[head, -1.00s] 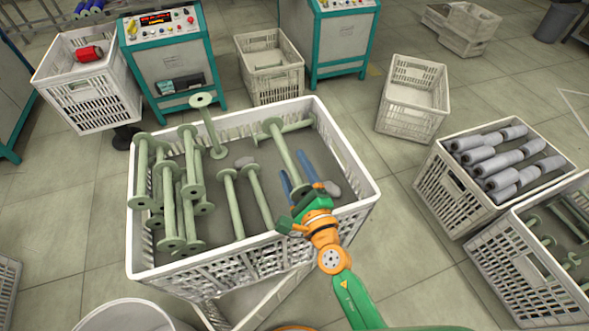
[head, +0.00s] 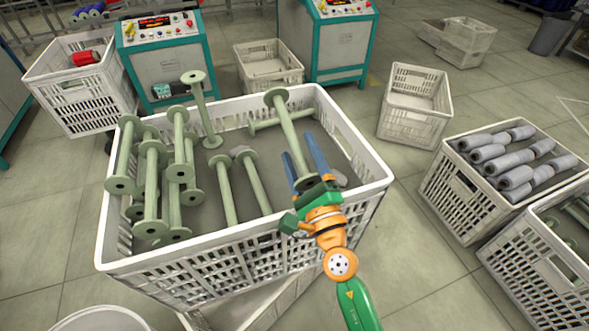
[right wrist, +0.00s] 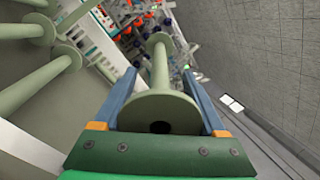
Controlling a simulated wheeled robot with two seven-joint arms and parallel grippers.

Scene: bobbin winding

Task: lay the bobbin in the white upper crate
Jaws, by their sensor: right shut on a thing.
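The white upper crate (head: 370,165) is large and stands in front of me, stacked on another crate. Several pale green bobbins stand or lean at its left and middle, and one lies along its back wall. My right gripper (head: 305,158) is over the crate's right part. Its blue fingers are shut on a pale green bobbin (head: 287,125), which tilts away from me with its far flange raised. In the right wrist view this bobbin (right wrist: 160,108) sits with its near flange between the fingers (right wrist: 160,105). My left gripper is not in view.
A crate of grey wound bobbins (head: 440,190) stands at the right, with another crate (head: 520,255) in front of it. Teal control cabinets (head: 168,60) stand behind. The upper crate's grey floor shows bare around its middle.

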